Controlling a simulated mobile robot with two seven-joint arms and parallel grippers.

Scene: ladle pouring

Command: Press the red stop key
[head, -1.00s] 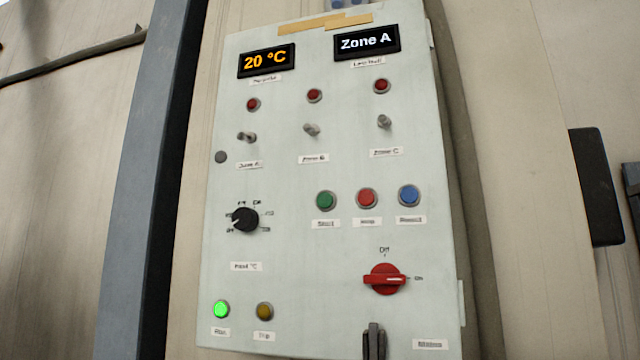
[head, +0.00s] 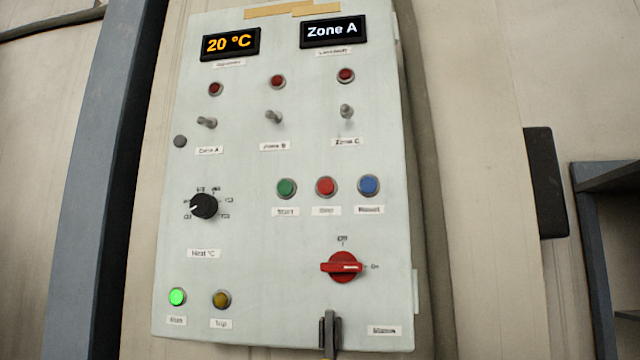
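The red stop key (head: 326,187) is a round red push button in a metal ring on the pale control panel (head: 250,235). It sits in a row between a green button (head: 286,188) and a blue button (head: 369,185). The small label below it is blurred. Nothing covers the key.
A red rotary switch (head: 342,267) sits below, its white mark towards On. A black heat knob (head: 204,206), small red lamps and toggle switches are nearby. The green lamp (head: 177,297) glows.

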